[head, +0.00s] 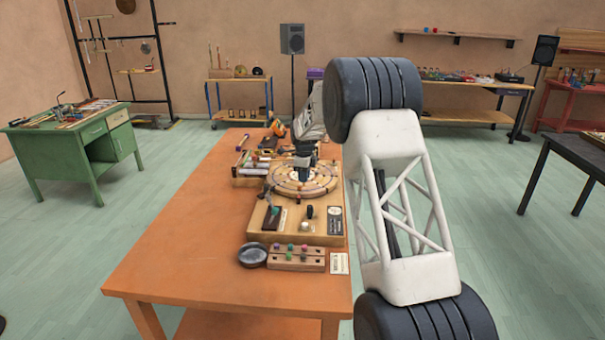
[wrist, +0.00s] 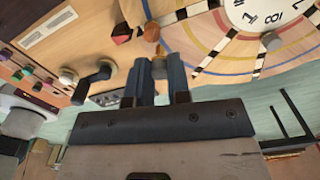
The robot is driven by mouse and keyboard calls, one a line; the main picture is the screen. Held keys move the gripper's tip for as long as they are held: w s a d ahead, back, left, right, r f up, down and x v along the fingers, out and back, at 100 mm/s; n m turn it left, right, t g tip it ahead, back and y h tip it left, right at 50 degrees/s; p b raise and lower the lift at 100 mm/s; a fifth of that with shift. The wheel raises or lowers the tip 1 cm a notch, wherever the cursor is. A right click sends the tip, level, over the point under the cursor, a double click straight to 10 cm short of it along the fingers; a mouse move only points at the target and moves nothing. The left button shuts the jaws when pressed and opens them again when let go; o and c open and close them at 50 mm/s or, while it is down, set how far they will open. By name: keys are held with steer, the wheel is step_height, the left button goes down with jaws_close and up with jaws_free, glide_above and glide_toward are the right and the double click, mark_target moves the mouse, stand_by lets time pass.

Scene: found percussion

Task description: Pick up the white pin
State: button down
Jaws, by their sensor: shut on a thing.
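My gripper (wrist: 160,66) is shut on a small pale, shadowed piece (wrist: 158,69) between its fingers. I cannot tell for sure whether this piece is the white pin. In the head view my gripper (head: 304,163) is over the round wooden disc on the orange table, and its fingertips are too small to make out. In the wrist view a tan pin (wrist: 152,32) shows just beyond the fingers and a red pin (wrist: 121,33) is left of it. A greyish-white pin (wrist: 270,41) stands on the disc to the right, apart from the fingers.
The round wooden disc (head: 284,188) has coloured arcs and a white numbered dial (wrist: 265,12). A wooden panel with knobs (head: 318,235), a rack with coloured pegs (head: 297,263) and a dark round dish (head: 252,255) are nearer. The orange table's left front (head: 185,250) is clear.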

steer(key=s+d, duration=0.2)
steer(key=s, duration=0.7)
steer(key=shift+r, duration=0.4)
steer(key=shift+d, duration=0.1)
